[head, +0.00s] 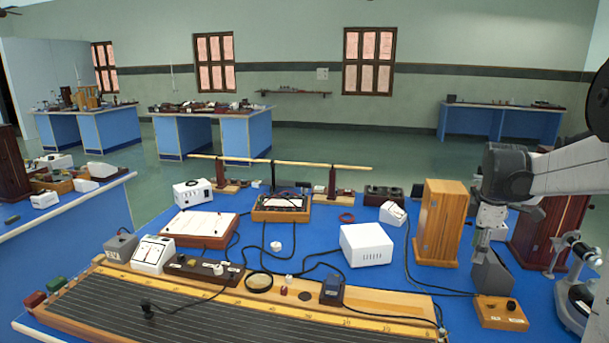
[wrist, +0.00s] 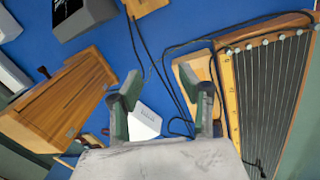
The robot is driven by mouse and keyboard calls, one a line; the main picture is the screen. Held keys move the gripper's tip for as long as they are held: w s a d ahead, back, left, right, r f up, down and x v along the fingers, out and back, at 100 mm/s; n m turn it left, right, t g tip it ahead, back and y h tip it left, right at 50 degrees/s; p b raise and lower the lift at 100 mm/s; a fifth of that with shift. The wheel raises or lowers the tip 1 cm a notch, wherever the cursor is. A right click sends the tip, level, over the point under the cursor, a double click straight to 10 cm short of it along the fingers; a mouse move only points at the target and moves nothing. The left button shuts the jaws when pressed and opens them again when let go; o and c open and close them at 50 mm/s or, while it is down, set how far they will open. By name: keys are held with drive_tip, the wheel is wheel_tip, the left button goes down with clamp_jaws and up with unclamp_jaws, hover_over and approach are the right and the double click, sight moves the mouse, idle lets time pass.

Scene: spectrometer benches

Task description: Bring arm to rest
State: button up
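My gripper (head: 486,238) hangs down from my arm at the right of the head view, above the blue bench (head: 375,283) and beside the tall wooden box (head: 440,222). In the wrist view my gripper (wrist: 161,77) has its two green-and-grey fingers well apart. Nothing is held between them. Beyond the fingers lie the blue bench top, black cables and part of a white box (wrist: 145,121). The fingertips are hard to make out in the head view.
A wired potentiometer board (head: 220,305) fills the front of the bench; it also shows in the wrist view (wrist: 275,90). A white box (head: 366,245), a grey block (head: 491,272), a small wooden box (head: 500,313) and a microscope-like instrument (head: 575,285) stand around the gripper.

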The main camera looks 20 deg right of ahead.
drive_tip(key=s+a+r+m+t, duration=0.2)
drive_tip(key=a, duration=1)
drive_tip(key=s+a+r+m+t, duration=0.1)
drive_tip(key=s+a+r+m, duration=0.15)
drive_tip(key=a, duration=0.85)
drive_tip(key=s+a+f+m+t, duration=0.1)
drive_tip(key=s+a+f+m, duration=0.1)
drive_tip(key=s+a, duration=0.3)
drive_tip(key=s+a+f+m+t+y, duration=0.1)
drive_tip(key=s+a, duration=0.4)
drive_tip(key=a, duration=0.6)
drive_tip(key=shift+f+m+t, duration=0.4)
drive_tip(key=shift+f+m, duration=0.45)
drive_tip(key=shift+m, duration=0.2)
